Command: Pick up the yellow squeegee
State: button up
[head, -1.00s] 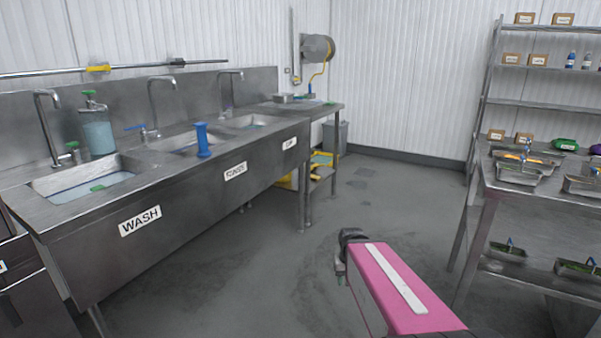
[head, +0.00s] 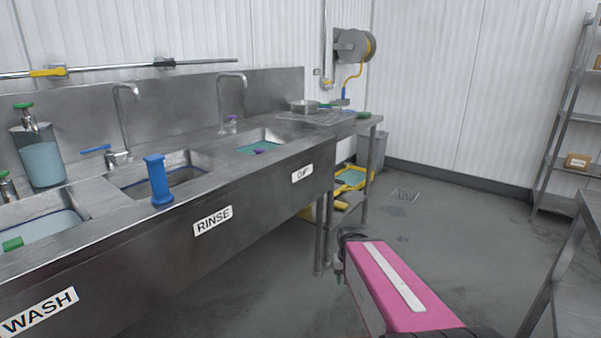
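I cannot pick out a squeegee for certain. A yellow piece (head: 48,72) sits on a long metal bar along the wall above the sinks at the far left; whether it belongs to a squeegee is unclear. Another yellow object (head: 352,178) is low under the far end of the sink bench, partly hidden by the bench legs. My pink arm reaches forward at the lower right of centre. The small dark end of my arm (head: 340,268) hangs over the floor, well apart from both yellow things. Its fingers cannot be made out.
The steel sink bench (head: 260,215) runs along the left, with a blue cylinder (head: 158,180) on its edge and a soap bottle (head: 40,160) behind. A steel table (head: 583,290) stands at right, shelving (head: 566,130) behind it. A grey bin (head: 371,150) stands at the back. Floor between is clear.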

aim_at(339, 190)
jog(key=i+l+u, duration=0.45)
jog(key=i+l, duration=1)
jog(key=i, duration=0.15)
jog(key=i+l+u, duration=0.3)
jog(key=l, duration=0.55)
jog(key=i+l+u, duration=0.3)
jog(key=l, duration=0.65)
jog(key=i+l+u, duration=0.1)
jog(key=l+u, duration=0.2)
jog(key=l, duration=0.6)
jog(key=l+u, duration=0.35)
jog(key=l, duration=0.65)
